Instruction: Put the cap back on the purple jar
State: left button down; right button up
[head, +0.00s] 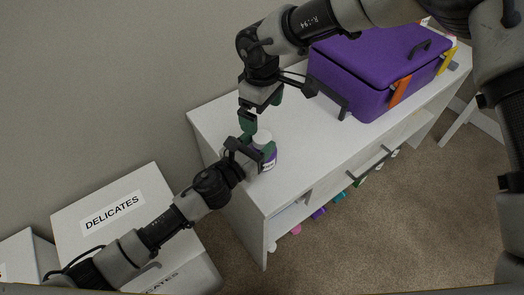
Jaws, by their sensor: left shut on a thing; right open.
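The purple jar (270,161) stands near the left end of the white cabinet top, with a pale label on its side. A white round piece (262,137) shows at its top; I cannot tell whether it is the cap or how it sits. My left gripper (256,152) is shut on the jar from the left and hides part of its body. My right gripper (261,113) is open, just above and beside the jar's top, with green pads showing. I see no separate cap elsewhere.
A purple lidded box (375,72) with orange and yellow latches fills the far right of the white cabinet (310,145). Cabinet top between jar and box is mostly clear. A white box marked DELICATES (112,213) stands lower left.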

pick_arm(q)
jog(key=shift+s+f, duration=0.15)
jog(key=shift+f, duration=0.35)
pick_arm(e)
notch_tip(320, 180, up, 8)
jog(key=shift+s, duration=0.1)
pick_arm(q)
jog(key=c, duration=0.7)
grip_release()
jog(key=shift+c, duration=0.2)
jog(key=o, duration=0.5)
jog(key=shift+c, duration=0.2)
jog(key=shift+w+r, duration=0.2)
jog(key=v, duration=1.1)
jog(key=shift+b, duration=0.4)
pick_arm(e)
jog(key=shift+f, duration=0.45)
pick_arm(q)
jog(key=shift+w, duration=0.1)
